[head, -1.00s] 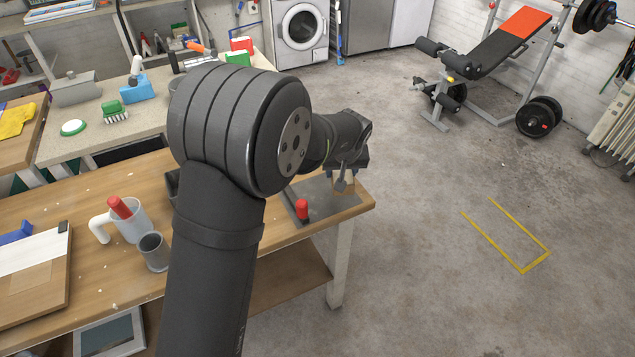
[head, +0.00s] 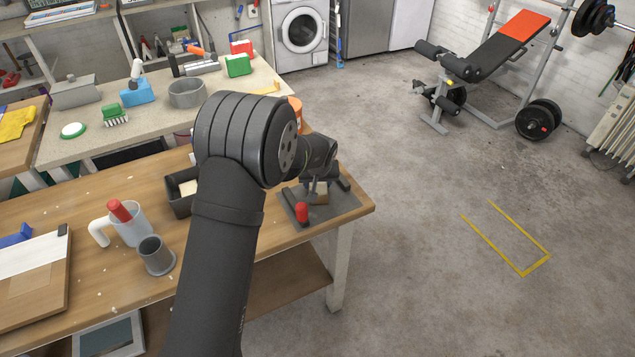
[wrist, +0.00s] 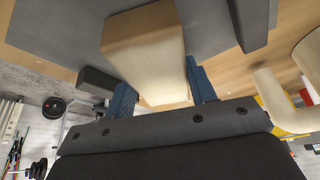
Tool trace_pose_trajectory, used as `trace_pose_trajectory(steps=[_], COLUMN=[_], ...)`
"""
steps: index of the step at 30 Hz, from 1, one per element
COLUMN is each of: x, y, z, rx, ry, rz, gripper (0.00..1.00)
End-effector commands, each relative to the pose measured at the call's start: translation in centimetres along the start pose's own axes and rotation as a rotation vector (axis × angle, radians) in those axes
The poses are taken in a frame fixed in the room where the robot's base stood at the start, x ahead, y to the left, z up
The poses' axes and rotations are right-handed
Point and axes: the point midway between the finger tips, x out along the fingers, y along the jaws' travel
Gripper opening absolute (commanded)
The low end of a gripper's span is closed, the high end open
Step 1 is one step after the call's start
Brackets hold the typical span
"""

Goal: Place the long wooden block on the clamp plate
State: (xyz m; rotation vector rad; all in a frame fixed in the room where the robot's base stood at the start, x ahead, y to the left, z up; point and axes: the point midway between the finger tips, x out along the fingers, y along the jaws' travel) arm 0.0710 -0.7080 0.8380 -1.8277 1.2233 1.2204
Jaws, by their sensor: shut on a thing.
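The long wooden block (head: 321,190) is held in my gripper (head: 318,182) over the grey clamp plate (head: 345,208) at the table's right corner. In the wrist view the block (wrist: 143,45) sits between the two blue fingers of my gripper (wrist: 163,88), its end pointing out over the plate (wrist: 60,28). I cannot tell whether the block touches the plate. A red-topped knob (head: 302,211) stands at the plate's front left. A dark bar (wrist: 250,20) lies along one side of the plate. My wrist hides part of the block and the plate's back.
Left on the table are a white mug (head: 130,224) with a red-topped item, a grey cup (head: 155,255) and a black tray (head: 181,203), partly behind my arm. The plate lies near the table's right edge, with open floor beyond.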

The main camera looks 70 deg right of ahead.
Motion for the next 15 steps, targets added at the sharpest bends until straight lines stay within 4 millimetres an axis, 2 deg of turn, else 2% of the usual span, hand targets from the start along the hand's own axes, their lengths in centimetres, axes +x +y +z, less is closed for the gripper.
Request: trace_pose_trajectory(steps=[7, 8, 9, 11, 15], x=[0.36, 0.33, 0.32, 0.3, 0.3], y=[0.0, 0.0, 0.0, 0.0, 0.0], z=[0.17, 0.17, 0.16, 0.15, 0.15], rx=[0.0, 0.0, 0.0, 0.0, 0.0], ry=[-0.001, -0.001, -0.001, -0.001, -0.001], rz=[0.0, 0.0, 0.0, 0.0, 0.0], gripper=[0.24, 0.56, 0.64, 0.72, 0.72])
